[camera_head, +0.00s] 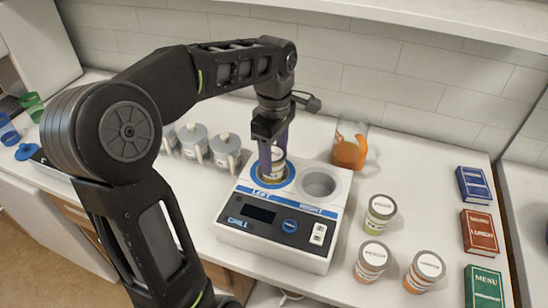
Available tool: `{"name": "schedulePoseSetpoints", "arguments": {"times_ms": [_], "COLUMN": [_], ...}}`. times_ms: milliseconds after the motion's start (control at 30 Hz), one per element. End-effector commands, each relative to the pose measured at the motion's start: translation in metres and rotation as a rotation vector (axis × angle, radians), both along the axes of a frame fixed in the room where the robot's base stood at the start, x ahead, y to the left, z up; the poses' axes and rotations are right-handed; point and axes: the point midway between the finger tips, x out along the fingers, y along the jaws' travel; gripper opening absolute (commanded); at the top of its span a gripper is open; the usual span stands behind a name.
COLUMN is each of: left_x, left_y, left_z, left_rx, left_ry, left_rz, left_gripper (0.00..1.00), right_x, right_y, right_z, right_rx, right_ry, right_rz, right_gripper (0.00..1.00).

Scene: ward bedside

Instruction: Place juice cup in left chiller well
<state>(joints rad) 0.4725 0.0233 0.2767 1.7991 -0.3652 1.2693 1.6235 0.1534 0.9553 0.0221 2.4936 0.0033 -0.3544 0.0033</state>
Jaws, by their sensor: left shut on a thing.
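The chiller (268,238) is a white box on the counter with a dark display and a blue button. Its left well (262,184) has a blue ring; its right well (319,183) is grey and empty. My left gripper (272,165) points down over the left well, its purple fingers shut on a small cup (278,163) with a pale band and yellow-green lower part. The cup is upright inside the ring's outline. The fingers partly hide it, its label is unreadable, and I cannot tell whether it touches the well's bottom. My right gripper is not in view.
An orange-filled jug (349,145) stands behind the chiller's right side. Several lidded cups, including a green one (379,213), stand right of it. Grey mugs (225,152) stand to the left. Blue, red and green menu cards (480,232) lie far right.

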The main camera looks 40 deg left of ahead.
Motion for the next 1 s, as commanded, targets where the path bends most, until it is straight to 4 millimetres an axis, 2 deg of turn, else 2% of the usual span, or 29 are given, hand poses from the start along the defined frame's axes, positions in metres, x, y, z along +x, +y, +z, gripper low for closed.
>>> {"name": "schedulePoseSetpoints", "arguments": {"times_ms": [133, 500, 533, 767, 1000], "left_x": [0.0, 0.0, 0.0, 0.0, 0.0], "left_y": [0.0, 0.0, 0.0, 0.0, 0.0], "left_z": [-0.014, -0.019, -0.018, -0.018, -0.017], "left_rx": [0.0, 0.0, 0.0, 0.0, 0.0], "left_ry": [0.0, -0.001, 0.0, 0.0, 0.0], "left_rz": [0.0, 0.001, 0.001, 0.001, 0.001], "left_gripper": [0.08, 0.08, 0.59, 0.77, 0.79], "right_x": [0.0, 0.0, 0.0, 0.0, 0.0], "right_y": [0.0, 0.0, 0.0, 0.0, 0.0], "right_z": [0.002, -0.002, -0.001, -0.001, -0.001], "right_rx": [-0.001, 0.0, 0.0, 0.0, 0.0], "right_ry": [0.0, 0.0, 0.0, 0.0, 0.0], "right_rz": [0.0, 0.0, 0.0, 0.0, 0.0], "right_gripper": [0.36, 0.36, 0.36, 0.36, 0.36]}}
